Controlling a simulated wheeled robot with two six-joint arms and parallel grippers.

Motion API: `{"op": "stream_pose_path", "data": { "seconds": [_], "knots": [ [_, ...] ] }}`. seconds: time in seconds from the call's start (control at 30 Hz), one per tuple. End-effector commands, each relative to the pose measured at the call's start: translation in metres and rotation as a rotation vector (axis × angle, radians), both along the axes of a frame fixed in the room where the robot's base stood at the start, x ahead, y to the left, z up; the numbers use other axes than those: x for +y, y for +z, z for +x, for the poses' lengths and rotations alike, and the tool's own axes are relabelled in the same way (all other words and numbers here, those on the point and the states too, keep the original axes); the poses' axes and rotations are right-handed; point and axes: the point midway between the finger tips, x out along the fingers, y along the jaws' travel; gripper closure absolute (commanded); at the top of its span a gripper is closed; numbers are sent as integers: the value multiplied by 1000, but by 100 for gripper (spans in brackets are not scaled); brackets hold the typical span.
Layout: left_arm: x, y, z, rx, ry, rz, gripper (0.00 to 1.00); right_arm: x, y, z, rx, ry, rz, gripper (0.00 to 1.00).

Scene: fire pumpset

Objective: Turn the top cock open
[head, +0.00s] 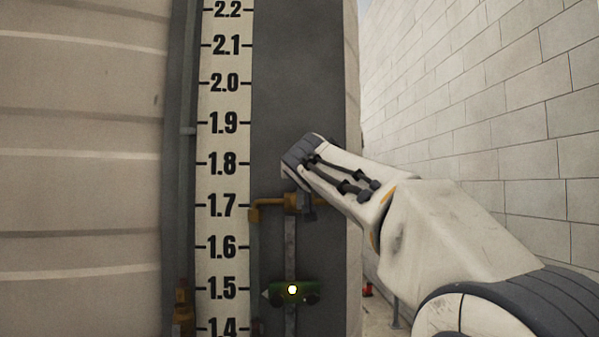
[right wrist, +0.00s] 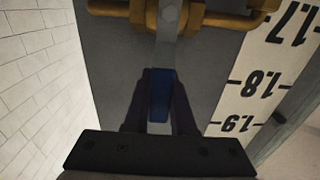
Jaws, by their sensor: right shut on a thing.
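The top cock (head: 292,202) is a brass body on a brass pipe beside the 1.7 mark of the scale. It shows at the top of the right wrist view (right wrist: 168,14), where a grey lever runs from it to a blue handle (right wrist: 160,98). The lever points up along the dark panel, toward the higher numbers. My right gripper (right wrist: 160,76) is shut on the blue handle, one dark finger on each side. In the head view the right gripper (head: 296,175) is just above the cock and hides the lever. My left gripper is not in view.
A white scale board (head: 224,125) with black numbers stands left of the dark panel (head: 300,80). A green pointer (head: 292,292) with a bright spot sits below the cock. A brass fitting (head: 182,310) is at lower left. A block wall (head: 490,100) stands at right.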

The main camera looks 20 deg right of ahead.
Motion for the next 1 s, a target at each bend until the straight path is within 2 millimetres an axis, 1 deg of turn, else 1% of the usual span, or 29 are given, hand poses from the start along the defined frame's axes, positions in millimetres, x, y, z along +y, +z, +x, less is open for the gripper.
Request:
{"op": "stream_pose_path", "data": {
  "seconds": [0.17,0.37,0.57,1.0],
  "knots": [
    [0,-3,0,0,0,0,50,-1,-1,-1,-6,0,19,100],
    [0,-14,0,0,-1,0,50,-8,-3,-2,-30,-1,97,100],
    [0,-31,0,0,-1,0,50,-18,-6,-5,-74,-1,245,100],
    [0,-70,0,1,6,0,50,-43,-19,-13,-189,-1,645,100]
  ]
}}
